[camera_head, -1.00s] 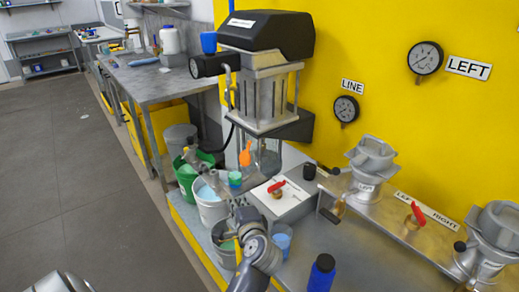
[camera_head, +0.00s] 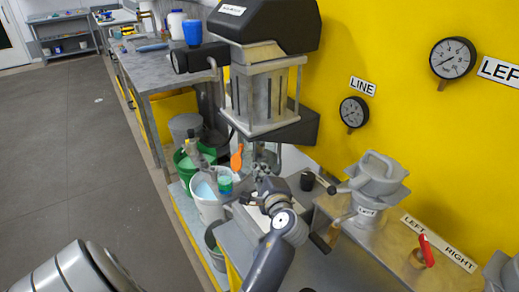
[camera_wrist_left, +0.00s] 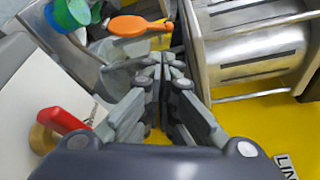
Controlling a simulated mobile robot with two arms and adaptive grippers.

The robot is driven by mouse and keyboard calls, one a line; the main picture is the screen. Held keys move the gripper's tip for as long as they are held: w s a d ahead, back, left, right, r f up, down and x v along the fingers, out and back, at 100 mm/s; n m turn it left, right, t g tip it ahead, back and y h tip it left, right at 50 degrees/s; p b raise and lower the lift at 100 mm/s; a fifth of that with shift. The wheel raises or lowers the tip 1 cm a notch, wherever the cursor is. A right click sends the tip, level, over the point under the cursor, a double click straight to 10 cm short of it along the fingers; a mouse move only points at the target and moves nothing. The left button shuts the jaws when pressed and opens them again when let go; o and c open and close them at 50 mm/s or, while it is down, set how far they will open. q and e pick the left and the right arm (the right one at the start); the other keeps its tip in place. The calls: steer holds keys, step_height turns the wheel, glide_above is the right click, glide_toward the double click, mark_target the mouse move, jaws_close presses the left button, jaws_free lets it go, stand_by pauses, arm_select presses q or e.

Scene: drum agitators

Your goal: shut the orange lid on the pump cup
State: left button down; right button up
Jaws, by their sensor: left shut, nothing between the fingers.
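The orange lid (camera_head: 237,158) stands raised at the left side of the pump cup, below the pump's metal cage. In the left wrist view the lid (camera_wrist_left: 135,26) is a rounded orange paddle near the top. The pump cup (camera_wrist_left: 118,72) is clear and shows beside my fingers there; in the head view my gripper mostly hides it. My left gripper (camera_head: 262,160) is shut and empty at the cup, just right of the lid. Its fingertips (camera_wrist_left: 165,62) are apart from the orange part in the wrist view. My right gripper is not in view.
The pump cage (camera_head: 265,95) hangs close above. A white bucket (camera_head: 207,212) and green bucket (camera_head: 180,165) stand left, with a teal-and-green cup (camera_head: 225,182).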

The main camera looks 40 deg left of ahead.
mark_target(238, 157)
arm_select(q)
steer(key=p+x, duration=0.1)
steer(key=x, duration=0.9)
steer(key=shift+p, duration=0.4)
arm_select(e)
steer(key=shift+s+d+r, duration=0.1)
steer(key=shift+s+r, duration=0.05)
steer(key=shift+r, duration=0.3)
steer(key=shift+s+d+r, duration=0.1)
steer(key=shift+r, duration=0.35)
arm_select(q)
steer(key=shift+s+r, duration=0.1)
steer(key=shift+s, duration=0.05)
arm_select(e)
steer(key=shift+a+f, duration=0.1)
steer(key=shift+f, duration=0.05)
